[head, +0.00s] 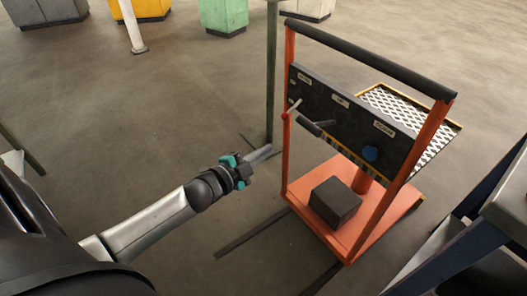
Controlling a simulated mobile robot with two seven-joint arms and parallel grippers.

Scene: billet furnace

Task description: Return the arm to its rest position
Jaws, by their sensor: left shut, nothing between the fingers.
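My left arm reaches in from the lower left of the head view. Its left gripper (262,154) is shut and holds nothing. It is in front of the left side of an orange-framed stand and looks apart from it. The stand carries a dark control panel (352,118) with small labels, a blue round button (370,153) and a lever (292,110) at its left edge. My right gripper is out of the picture.
The orange base (385,205) of the stand holds a dark block (335,202). A dark bench (505,205) stands at the lower right. A thin post (271,70) rises behind the gripper. Yellow and green bins (223,14) stand at the back.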

